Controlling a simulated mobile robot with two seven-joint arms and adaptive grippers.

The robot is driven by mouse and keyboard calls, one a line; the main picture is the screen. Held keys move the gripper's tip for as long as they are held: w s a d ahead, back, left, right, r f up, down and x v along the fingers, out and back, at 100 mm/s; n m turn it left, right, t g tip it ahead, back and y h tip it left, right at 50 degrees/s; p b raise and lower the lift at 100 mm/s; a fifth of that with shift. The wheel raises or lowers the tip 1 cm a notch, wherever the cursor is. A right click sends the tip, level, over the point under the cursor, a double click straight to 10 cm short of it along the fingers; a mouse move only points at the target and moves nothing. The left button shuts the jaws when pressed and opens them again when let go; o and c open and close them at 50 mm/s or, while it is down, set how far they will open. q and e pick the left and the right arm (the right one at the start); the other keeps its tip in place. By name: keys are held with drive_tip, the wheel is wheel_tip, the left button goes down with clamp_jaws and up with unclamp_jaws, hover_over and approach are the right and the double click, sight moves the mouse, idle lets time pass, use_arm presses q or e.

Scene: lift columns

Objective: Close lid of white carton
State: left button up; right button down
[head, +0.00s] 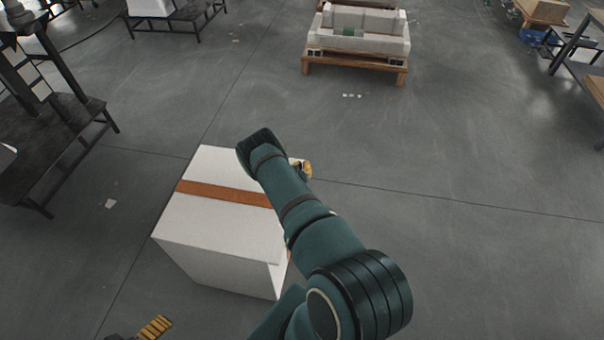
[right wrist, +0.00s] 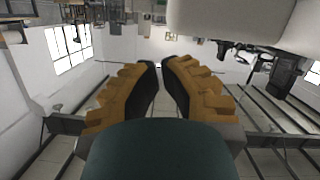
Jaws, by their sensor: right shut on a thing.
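The white carton (head: 215,230) stands on the floor in the left middle of the head view. A brown tape band (head: 215,192) runs across its top face. My right arm crosses over the carton's right side and hides part of it. A pale edge shows low at its near right corner; I cannot tell whether this is a lid flap. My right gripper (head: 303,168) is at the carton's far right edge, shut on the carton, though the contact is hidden. Its fingers (right wrist: 160,68) are close together in the right wrist view. My left gripper (head: 157,327) shows only partly at the bottom left.
A dark bench (head: 50,150) stands at the left. A table (head: 590,85) stands at the far right. The floor right of the carton is clear.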

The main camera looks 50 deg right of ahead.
drive_tip(key=a+r, duration=0.1)
drive_tip(key=s+a+r+p, duration=0.1)
drive_tip(key=shift+s+a+r, duration=0.1)
drive_tip(key=shift+a+r, duration=0.1)
drive_tip(key=shift+a, duration=0.15)
use_arm(q)
drive_tip(key=shift+s+p+v, duration=0.25)
drive_tip(key=shift+p+v, duration=0.5)
drive_tip(key=shift+v, duration=0.7)
use_arm(e)
drive_tip(key=v, duration=0.6)
drive_tip(key=shift+s+a, duration=0.25)
drive_tip(key=shift+a, duration=0.05)
use_arm(q)
drive_tip(key=shift+d, duration=0.15)
